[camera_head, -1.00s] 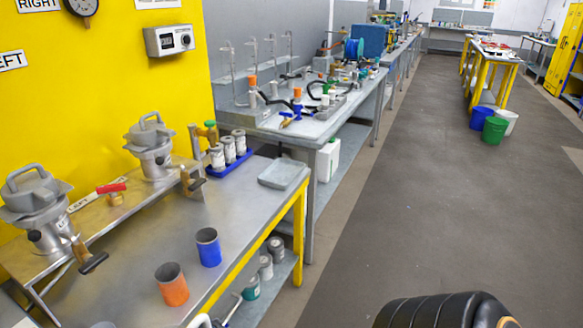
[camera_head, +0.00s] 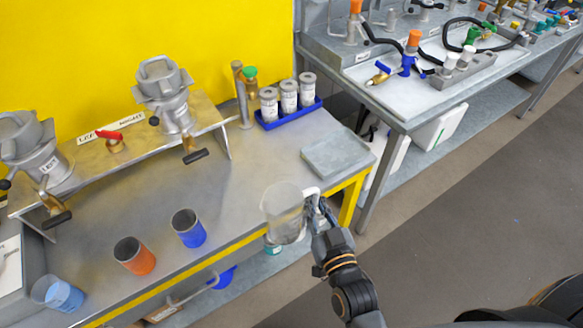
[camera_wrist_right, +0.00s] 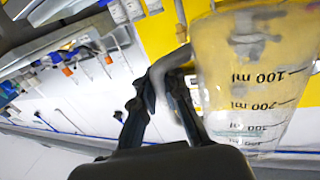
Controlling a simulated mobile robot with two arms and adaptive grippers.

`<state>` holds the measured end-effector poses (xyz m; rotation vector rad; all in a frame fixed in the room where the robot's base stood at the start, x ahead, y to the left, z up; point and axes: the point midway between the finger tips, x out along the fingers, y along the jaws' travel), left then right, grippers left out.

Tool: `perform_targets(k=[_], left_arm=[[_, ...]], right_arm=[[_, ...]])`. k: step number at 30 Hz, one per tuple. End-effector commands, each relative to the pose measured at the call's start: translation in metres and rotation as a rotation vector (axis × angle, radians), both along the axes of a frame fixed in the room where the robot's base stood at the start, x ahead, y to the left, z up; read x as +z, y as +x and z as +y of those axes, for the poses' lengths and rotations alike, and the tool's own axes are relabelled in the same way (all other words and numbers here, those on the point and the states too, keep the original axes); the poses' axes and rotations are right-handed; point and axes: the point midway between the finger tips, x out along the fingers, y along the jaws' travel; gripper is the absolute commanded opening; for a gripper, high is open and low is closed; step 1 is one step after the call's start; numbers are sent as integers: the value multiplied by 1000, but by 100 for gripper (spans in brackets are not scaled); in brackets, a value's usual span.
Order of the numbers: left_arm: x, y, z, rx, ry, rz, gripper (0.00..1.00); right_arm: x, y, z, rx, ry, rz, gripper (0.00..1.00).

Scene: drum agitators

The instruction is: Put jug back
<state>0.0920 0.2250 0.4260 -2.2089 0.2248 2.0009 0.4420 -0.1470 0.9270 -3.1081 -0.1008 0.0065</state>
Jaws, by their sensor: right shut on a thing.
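A clear measuring jug (camera_head: 284,208) hangs upright near the front edge of the workbench in the head view. My right gripper (camera_head: 316,205) is shut on its white handle, on the jug's right side. In the right wrist view the jug (camera_wrist_right: 245,85) stands to the right with black ml marks on its wall, and the gripper fingers (camera_wrist_right: 158,105) close around the handle. An empty grey tray (camera_head: 338,153) lies on the bench's right end, behind and to the right of the jug. My left gripper is not in view.
An orange cup (camera_head: 135,257), a blue cup (camera_head: 188,228) and a clear bluish cup (camera_head: 63,296) stand along the bench front. Two metal drum heads sit on a raised shelf. A blue rack (camera_head: 288,116) holds three bottles. The middle of the steel bench (camera_head: 225,180) is clear.

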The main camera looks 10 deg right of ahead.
Motion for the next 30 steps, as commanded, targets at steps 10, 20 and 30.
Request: perform_targets(k=[10, 20, 30], left_arm=[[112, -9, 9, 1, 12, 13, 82], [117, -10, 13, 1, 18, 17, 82], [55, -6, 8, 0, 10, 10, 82]], right_arm=[[37, 73, 61, 82, -12, -3, 0], [27, 100, 67, 103, -27, -5, 0], [-16, 155, 7, 103, -31, -6, 0]])
